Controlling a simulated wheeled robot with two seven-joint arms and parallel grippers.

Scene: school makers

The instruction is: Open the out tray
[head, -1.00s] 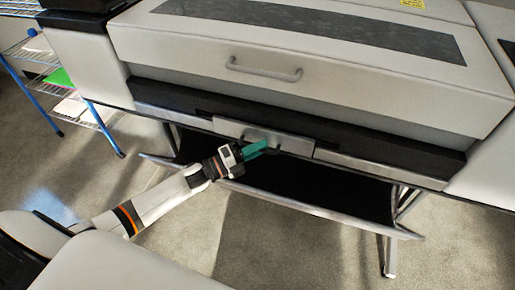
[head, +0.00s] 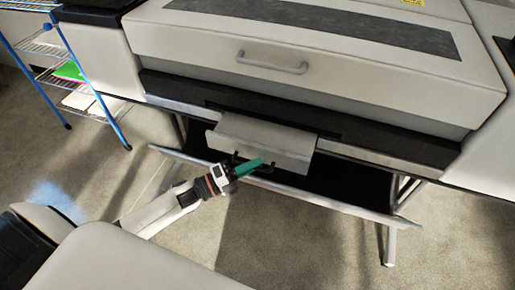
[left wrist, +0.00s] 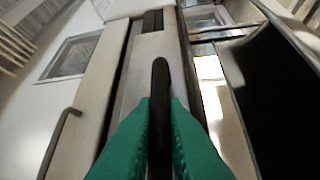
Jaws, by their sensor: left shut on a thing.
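The out tray (head: 264,136) is a light grey panel at the front of the large printer, pulled partway out from its slot. A small dark handle (left wrist: 160,85) is on its front edge. My left gripper (head: 258,163), with green fingers, is at the tray's front edge and shut on the handle; in the left wrist view the green fingers (left wrist: 160,120) lie on both sides of it. My right gripper is not in view.
The printer lid has a grey bar handle (head: 271,65) above the tray. A dark catch basket with a pale front rail (head: 330,203) hangs below it. A blue wire shelf (head: 65,65) stands at the left. The floor in front is clear.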

